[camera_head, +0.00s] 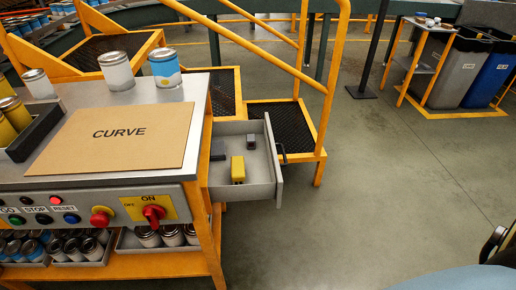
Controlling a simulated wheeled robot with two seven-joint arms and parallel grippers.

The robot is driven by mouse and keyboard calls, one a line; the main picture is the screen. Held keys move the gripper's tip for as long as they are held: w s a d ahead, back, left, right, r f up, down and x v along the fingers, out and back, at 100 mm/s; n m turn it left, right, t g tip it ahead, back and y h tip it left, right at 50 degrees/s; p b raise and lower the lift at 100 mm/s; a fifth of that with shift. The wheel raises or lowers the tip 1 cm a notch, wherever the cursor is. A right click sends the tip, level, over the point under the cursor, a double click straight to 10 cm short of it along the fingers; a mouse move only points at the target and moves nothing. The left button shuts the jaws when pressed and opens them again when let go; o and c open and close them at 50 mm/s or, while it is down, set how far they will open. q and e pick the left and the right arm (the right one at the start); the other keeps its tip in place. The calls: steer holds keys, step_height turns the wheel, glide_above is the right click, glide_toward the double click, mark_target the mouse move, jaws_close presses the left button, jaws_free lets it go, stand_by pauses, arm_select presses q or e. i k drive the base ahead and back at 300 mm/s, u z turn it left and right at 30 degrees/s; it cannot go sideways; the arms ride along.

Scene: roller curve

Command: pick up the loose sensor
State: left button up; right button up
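An open drawer (262,186) sticks out from the right side of the workbench. In it lie a small yellow block-like item (237,169), a small dark grey box (251,141) and a flat dark piece (217,151) by the left wall. They lie apart from one another. I cannot tell for sure which of them is the loose sensor.
The workbench holds a board marked CURVE (117,138), several cans and a control panel (90,212) with buttons and a red switch. Yellow-railed steps (285,125) stand behind the drawer. Bins (455,70) stand at the back right. Floor right of the drawer is clear.

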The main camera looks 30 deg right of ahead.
mark_target(250, 138)
steer(key=u, duration=1.45)
steer(key=k, duration=1.35)
steer(key=z, duration=1.65)
steer(key=i, duration=0.5)
steer(key=z, duration=0.1)
